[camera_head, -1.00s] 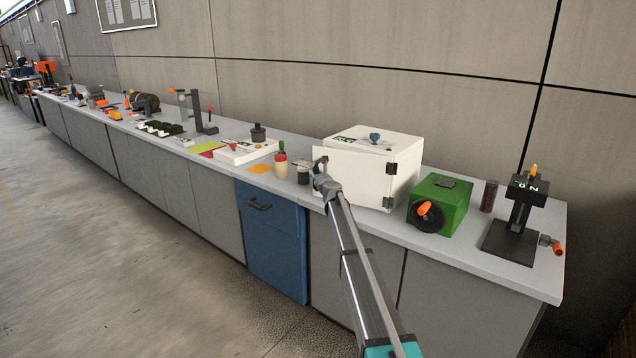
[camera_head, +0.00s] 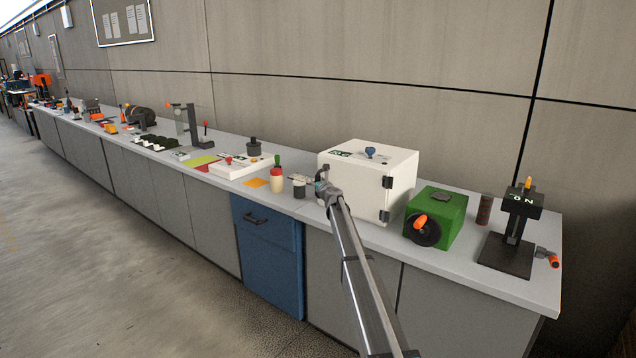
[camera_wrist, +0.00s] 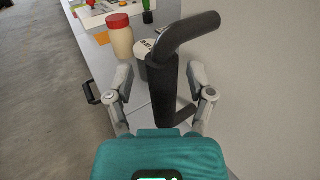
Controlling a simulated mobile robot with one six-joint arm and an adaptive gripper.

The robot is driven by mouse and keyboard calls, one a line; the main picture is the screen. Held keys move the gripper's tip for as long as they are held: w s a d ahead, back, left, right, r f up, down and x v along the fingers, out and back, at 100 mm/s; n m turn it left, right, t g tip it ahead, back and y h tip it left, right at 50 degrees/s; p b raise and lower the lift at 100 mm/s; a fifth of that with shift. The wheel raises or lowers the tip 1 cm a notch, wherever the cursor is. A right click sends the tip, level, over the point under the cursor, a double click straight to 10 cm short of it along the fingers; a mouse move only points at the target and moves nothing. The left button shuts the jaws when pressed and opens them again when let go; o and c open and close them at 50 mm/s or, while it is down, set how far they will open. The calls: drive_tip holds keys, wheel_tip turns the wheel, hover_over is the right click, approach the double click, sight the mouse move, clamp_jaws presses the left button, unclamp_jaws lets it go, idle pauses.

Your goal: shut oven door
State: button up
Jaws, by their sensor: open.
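The oven is a white box (camera_head: 395,163) on the bench, with a blue knob on top and two black hinges at its front right edge. Its white door (camera_head: 360,187) looks flush or nearly flush with the box; a small gap would not show. My gripper (camera_head: 321,178) is at the door's left side. In the wrist view, my gripper (camera_wrist: 163,85) is open, with the black bent door handle (camera_wrist: 168,95) between its spread fingers. Whether a finger touches it I cannot tell. The pale door (camera_wrist: 265,80) fills the right side there.
The floor (camera_head: 110,270) before the bench is clear.

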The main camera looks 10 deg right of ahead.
drive_tip(key=v, duration=1.2)
idle(0.5)
